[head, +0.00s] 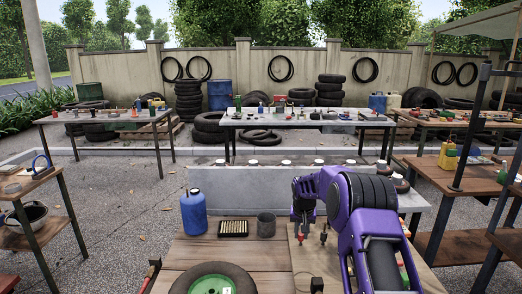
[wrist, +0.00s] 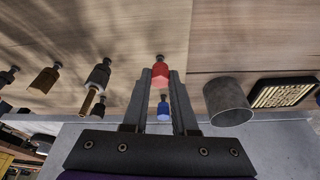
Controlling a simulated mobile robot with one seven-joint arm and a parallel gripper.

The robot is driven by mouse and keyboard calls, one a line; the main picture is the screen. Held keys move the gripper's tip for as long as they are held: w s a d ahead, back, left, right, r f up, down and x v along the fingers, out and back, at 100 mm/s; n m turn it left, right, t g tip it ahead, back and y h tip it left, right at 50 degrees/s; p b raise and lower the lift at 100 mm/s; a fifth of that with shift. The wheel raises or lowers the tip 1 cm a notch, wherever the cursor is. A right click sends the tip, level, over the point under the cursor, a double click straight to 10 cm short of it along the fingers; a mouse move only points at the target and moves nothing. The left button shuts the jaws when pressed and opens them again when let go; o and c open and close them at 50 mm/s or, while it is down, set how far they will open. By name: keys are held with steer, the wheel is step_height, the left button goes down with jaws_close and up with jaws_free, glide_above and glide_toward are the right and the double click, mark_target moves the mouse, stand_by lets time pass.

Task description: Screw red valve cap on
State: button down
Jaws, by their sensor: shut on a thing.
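A small red valve cap (wrist: 160,72) sits between the two fingers of my gripper (wrist: 161,80) in the wrist view, and the fingers are shut on it. A short dark stub shows at the cap's end away from my wrist; I cannot tell whether the cap is threaded on it or only touching. In the head view my gripper (head: 301,236) points down over the near wooden bench (head: 215,252), with a speck of red at its tips. A blue cap (wrist: 163,108) on a dark stub stands past the red one in the wrist view.
Brass and dark fittings (wrist: 97,74) stand beside my gripper in the wrist view. A grey metal cup (head: 266,225), a box of small parts (head: 233,228), a blue jug (head: 193,214) and a wheel with a green hub (head: 212,283) are on the bench.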

steer(key=shift+m+h+b, duration=0.3)
steer(key=shift+m, duration=1)
steer(key=shift+w+a+m, duration=0.1)
steer(key=shift+a+m, duration=0.05)
steer(key=shift+m, duration=0.45)
steer(key=shift+m+g+h, duration=0.4)
steer(key=shift+m, duration=0.6)
steer(key=c, duration=0.6)
jaws_free()
